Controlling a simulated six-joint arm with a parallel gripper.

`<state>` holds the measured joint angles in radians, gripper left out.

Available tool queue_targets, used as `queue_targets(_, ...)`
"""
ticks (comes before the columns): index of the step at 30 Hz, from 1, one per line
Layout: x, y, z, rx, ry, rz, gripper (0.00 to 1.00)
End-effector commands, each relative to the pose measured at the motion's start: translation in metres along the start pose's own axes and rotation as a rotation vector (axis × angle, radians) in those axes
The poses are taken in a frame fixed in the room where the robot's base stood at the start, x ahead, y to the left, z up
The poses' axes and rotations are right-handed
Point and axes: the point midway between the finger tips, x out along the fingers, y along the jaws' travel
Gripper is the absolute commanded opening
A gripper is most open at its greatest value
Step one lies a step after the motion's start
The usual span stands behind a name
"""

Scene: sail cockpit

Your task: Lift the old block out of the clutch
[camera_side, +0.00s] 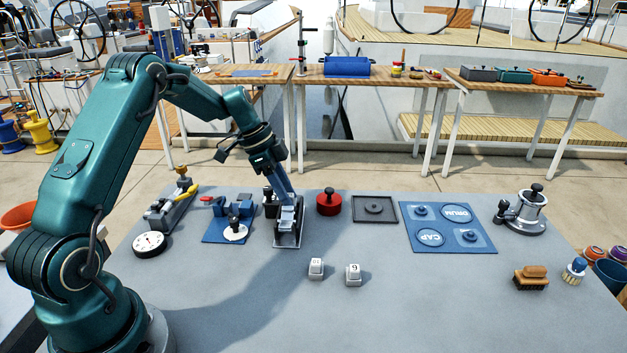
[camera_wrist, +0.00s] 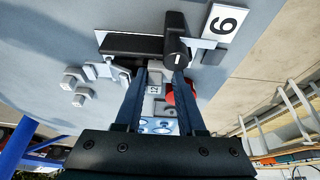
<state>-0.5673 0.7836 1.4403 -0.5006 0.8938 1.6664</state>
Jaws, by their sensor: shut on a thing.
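The clutch (camera_side: 288,236), a small grey and black housing, stands on the grey bench in the side view, left of centre. My gripper (camera_side: 289,199) points down into its top. In the wrist view my gripper's fingers (camera_wrist: 162,74) are close together and shut on the old block, a small light-grey piece mostly hidden between them. A black bar (camera_wrist: 128,46) and a dark rounded part lie just beyond the fingertips. I cannot tell whether the block is clear of the clutch. Two pale numbered blocks, one (camera_side: 316,268) and another (camera_side: 353,275), stand apart on the bench in front.
A blue fixture (camera_side: 228,226) stands close left of the clutch. A red round part (camera_side: 329,201), a dark square tray (camera_side: 375,221) and a blue marked mat (camera_side: 410,240) lie to the right. A metal winch (camera_side: 522,213) and a brush (camera_side: 531,280) stand farther right. The front middle is mostly free.

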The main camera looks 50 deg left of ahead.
Motion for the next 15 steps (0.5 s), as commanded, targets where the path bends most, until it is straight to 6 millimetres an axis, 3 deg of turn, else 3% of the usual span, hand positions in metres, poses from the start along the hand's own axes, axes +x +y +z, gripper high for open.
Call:
queue_targets(6,-0.031,-0.001,-0.013,0.003,0.001,-0.008,0.0)
queue_targets(15,-0.08,0.0,0.026,-0.006,0.0,-0.007,0.0)
